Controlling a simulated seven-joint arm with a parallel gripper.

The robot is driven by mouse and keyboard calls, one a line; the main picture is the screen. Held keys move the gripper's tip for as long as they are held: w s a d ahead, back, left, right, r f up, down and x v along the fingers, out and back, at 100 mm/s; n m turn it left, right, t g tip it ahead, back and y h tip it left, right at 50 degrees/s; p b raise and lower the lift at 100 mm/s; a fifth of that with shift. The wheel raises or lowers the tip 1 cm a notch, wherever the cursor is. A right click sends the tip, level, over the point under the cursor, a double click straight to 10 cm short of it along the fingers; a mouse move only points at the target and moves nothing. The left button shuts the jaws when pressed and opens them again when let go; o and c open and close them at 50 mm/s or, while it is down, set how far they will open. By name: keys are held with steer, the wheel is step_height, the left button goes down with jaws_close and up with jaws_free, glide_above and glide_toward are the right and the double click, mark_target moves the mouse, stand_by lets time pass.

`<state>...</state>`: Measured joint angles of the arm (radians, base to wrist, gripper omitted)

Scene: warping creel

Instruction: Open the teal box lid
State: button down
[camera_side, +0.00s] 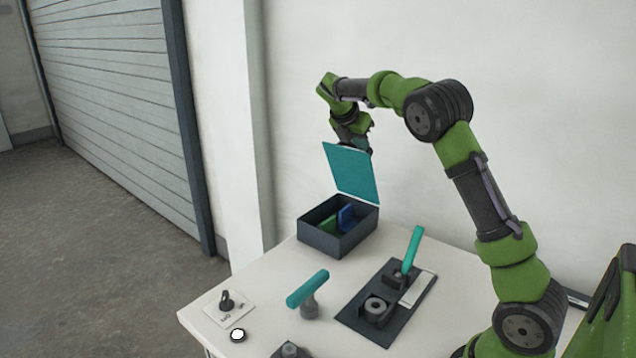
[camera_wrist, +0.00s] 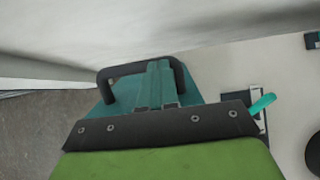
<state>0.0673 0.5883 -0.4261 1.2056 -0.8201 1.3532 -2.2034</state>
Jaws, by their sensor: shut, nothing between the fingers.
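The teal box lid (camera_side: 351,173) stands raised, roughly upright, along the back edge of the dark box (camera_side: 336,240). The box is open at the top, with blue (camera_side: 346,216) and green (camera_side: 328,225) items inside. My gripper (camera_side: 367,149) is at the lid's upper edge, on its far side. The lid partly hides the fingertips, so contact is unclear. In the wrist view, my gripper (camera_wrist: 158,66) shows its fingers together with nothing between them. Teal lid surface (camera_wrist: 205,90) lies behind them, and a dark curved bar (camera_wrist: 110,73) passes around them.
On the white table (camera_side: 262,277) stand a teal-topped tool (camera_side: 308,288), a dark tray (camera_side: 378,328) with a ring-shaped part and a teal handle (camera_side: 412,248), a white card (camera_side: 212,314) and a white round button (camera_side: 238,335). The wall is close behind the box.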

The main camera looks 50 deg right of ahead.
steer(key=d, duration=0.8)
steer(key=shift+d+r, duration=0.2)
steer(key=shift+d, duration=0.1)
steer(key=shift+r, duration=0.1)
